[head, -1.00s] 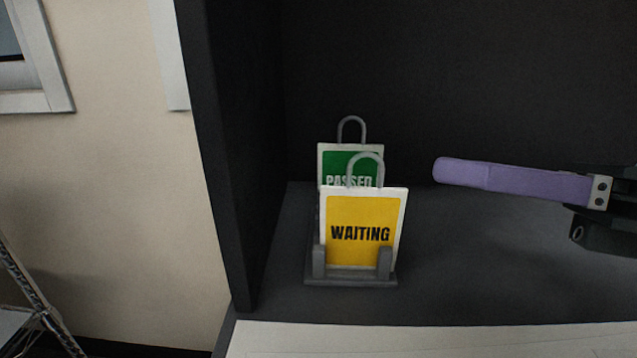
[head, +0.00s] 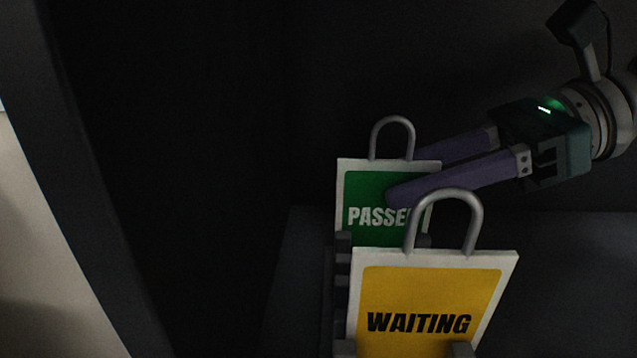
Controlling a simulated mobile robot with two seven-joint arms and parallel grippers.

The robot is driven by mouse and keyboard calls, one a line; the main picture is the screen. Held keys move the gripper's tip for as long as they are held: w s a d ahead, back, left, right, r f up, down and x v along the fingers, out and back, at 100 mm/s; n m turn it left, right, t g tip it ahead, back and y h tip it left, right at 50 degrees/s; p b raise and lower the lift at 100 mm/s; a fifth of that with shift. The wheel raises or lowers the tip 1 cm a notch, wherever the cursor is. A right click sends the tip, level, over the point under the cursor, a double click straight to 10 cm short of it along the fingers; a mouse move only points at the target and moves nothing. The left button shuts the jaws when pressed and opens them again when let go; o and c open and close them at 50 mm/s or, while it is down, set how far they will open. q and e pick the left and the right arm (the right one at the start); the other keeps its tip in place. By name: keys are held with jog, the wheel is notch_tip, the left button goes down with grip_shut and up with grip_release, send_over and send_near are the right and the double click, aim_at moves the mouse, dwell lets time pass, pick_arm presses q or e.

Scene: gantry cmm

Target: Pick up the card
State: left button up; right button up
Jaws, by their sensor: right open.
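A green card marked PASSED (head: 365,190), with a white border and a grey loop handle on top, stands upright in the rear of a dark grey rack (head: 342,270). A yellow card marked WAITING (head: 430,290) stands in front of it, also with a grey loop, and hides part of the rack. My right gripper (head: 400,175) comes in from the right with its purple fingers open. One finger lies in front of the green card and the other passes behind it, just below the loop. Whether they touch the card I cannot tell. My left gripper is not in view.
A dark back wall (head: 220,120) and a dark side panel (head: 75,180) enclose the rack at the back and left. The dark shelf (head: 570,270) to the right is bare.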

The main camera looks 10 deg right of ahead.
aim_at(353, 194)
jog(key=x, duration=0.5)
jog(key=shift+a+r, duration=0.1)
jog(key=shift+a, duration=0.35)
grip_shut()
